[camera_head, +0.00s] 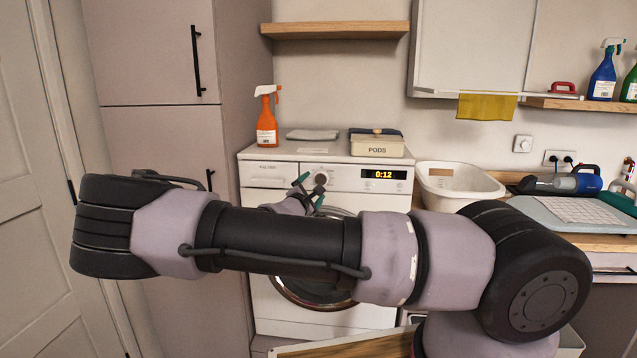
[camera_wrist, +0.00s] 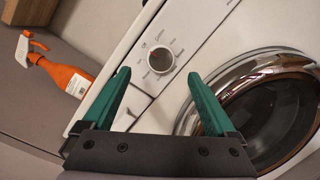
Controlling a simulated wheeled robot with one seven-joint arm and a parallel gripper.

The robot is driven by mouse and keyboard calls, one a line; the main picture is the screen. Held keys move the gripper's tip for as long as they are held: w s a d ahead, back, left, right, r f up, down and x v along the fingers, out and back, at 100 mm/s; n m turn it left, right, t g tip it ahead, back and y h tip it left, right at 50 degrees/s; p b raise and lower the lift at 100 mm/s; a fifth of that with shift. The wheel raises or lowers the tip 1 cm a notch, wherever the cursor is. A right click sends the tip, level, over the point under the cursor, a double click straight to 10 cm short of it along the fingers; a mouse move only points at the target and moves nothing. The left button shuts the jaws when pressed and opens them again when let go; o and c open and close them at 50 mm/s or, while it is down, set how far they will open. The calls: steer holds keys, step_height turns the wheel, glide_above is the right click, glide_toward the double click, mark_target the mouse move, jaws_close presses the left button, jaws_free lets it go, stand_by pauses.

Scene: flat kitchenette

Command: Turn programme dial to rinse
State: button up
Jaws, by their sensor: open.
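The programme dial (camera_wrist: 160,60) is a round silver knob on the white washing machine's front panel, with small printed marks around it and a red mark on its face. In the wrist view it lies beyond and between my fingertips, apart from them. My gripper (camera_wrist: 157,78) has two green fingers, spread open and empty. In the head view the dial (camera_head: 321,178) shows close to the fingers of my gripper (camera_head: 311,190). The washing machine (camera_head: 352,178) has a display reading 0:12. I cannot read which programme the dial points to.
A tall cabinet (camera_head: 160,140) stands close on the left. The round door (camera_wrist: 270,112) is below the panel.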

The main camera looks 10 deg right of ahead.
mark_target(321, 179)
steer(key=x, duration=0.6)
steer(key=shift+w+d, duration=0.2)
steer(key=shift+w, duration=0.15)
steer(key=c, duration=1.4)
